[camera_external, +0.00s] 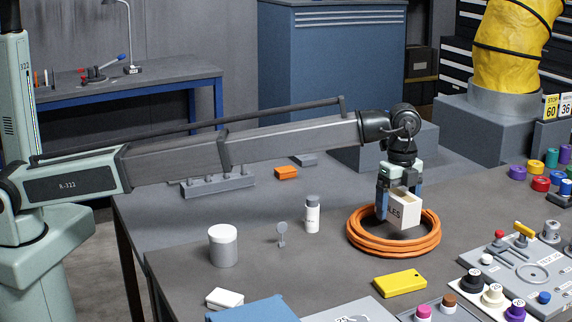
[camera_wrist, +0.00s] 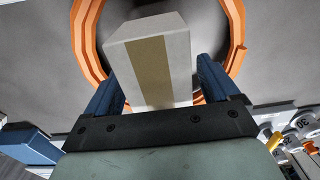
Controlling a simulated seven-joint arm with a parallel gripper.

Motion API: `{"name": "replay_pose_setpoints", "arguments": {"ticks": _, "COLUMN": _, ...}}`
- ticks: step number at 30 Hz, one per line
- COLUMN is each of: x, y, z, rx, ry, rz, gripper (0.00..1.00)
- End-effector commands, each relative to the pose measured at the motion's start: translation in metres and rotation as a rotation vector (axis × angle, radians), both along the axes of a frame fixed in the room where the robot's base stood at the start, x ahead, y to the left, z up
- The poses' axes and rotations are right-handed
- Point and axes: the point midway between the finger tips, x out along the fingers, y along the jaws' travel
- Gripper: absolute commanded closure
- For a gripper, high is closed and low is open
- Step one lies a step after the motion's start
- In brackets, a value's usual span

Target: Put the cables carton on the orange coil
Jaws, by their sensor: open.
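The cables carton (camera_external: 406,211) is a small pale box with dark lettering ending in "LES". It also shows in the wrist view (camera_wrist: 150,62), with a tan strip along its top. The orange coil (camera_external: 420,245) is a ring of cable lying on the table, and it also shows in the wrist view (camera_wrist: 88,45). The carton stands roughly upright over the coil's middle; its exact contact with the coil is hard to tell. My gripper (camera_external: 400,203) points down with its blue fingers open on either side of the carton. One finger hides part of the carton.
A yellow block (camera_external: 400,283) lies in front of the coil. A white bottle (camera_external: 312,214), a small grey stand (camera_external: 281,234) and a white jar (camera_external: 223,246) stand to the left. A fixture board with knobs (camera_external: 520,262) is at right.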

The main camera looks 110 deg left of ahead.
Motion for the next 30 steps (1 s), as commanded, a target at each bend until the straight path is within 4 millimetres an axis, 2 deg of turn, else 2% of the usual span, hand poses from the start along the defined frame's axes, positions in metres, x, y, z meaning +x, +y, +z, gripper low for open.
{"name": "replay_pose_setpoints", "arguments": {"ticks": 5, "x": 0.0, "y": 0.0, "z": 0.008, "rx": 0.0, "ry": 0.0, "rz": 0.0, "gripper": 0.12}}
{"name": "replay_pose_setpoints", "arguments": {"ticks": 8, "x": 0.001, "y": 0.0, "z": 0.021, "rx": 0.0, "ry": -0.001, "rz": 0.0, "gripper": 0.12}}
{"name": "replay_pose_setpoints", "arguments": {"ticks": 21, "x": 0.001, "y": 0.0, "z": 0.099, "rx": 0.0, "ry": -0.001, "rz": 0.0, "gripper": 0.12}}
{"name": "replay_pose_setpoints", "arguments": {"ticks": 30, "x": 0.0, "y": 0.0, "z": 0.122, "rx": 0.0, "ry": 0.0, "rz": 0.0, "gripper": 0.12}}
